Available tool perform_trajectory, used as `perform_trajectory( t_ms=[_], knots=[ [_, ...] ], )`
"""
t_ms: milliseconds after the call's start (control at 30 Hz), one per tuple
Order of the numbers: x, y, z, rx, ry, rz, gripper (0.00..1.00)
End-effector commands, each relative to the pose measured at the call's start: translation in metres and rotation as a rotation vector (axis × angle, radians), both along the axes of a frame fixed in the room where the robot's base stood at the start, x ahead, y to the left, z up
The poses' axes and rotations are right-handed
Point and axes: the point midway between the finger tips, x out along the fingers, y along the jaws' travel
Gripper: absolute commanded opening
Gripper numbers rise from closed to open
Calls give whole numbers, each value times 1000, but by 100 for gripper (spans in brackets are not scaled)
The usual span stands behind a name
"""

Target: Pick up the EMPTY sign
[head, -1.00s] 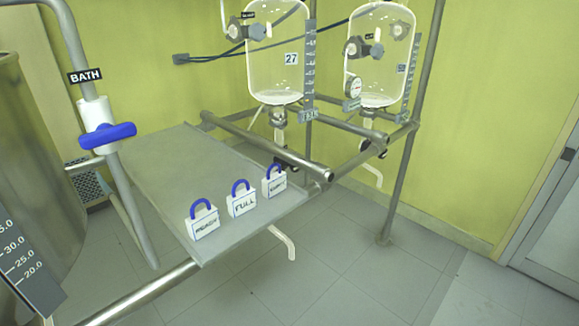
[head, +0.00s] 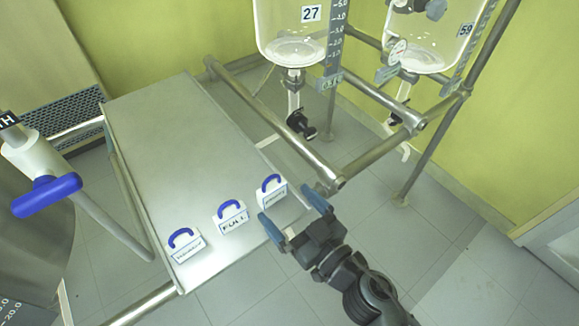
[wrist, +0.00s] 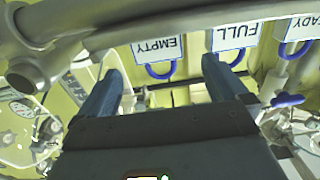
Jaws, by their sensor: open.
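The EMPTY sign (head: 272,193), a white plate with a blue loop handle, stands at the right end of a row of three signs on the grey shelf (head: 180,140). Its lettering is hard to read in the head view. In the wrist view the EMPTY sign (wrist: 157,48) appears upside down, beyond and between my fingertips. My gripper (head: 291,215) is open and empty, just right of the sign at the shelf's front right corner. Its blue fingers also show in the wrist view (wrist: 162,70). The FULL sign (head: 231,216) stands to the left of the EMPTY sign.
A third sign (head: 184,246) stands at the left end of the row; it reads READY in part in the wrist view. A metal rail (head: 290,135) runs along the shelf's right side. Glass reactors (head: 293,35) hang behind. The shelf's back is clear.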

Motion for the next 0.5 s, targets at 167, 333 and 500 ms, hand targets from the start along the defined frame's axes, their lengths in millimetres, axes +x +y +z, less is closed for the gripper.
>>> perform_trajectory(
  t_ms=[167, 333, 500],
  knots=[
    [13, 12, 2, 4, -1, 4, 100],
    [27, 21, 2, 3, 0, 4, 100],
    [46, 34, 3, 3, -1, 3, 100]
  ],
)
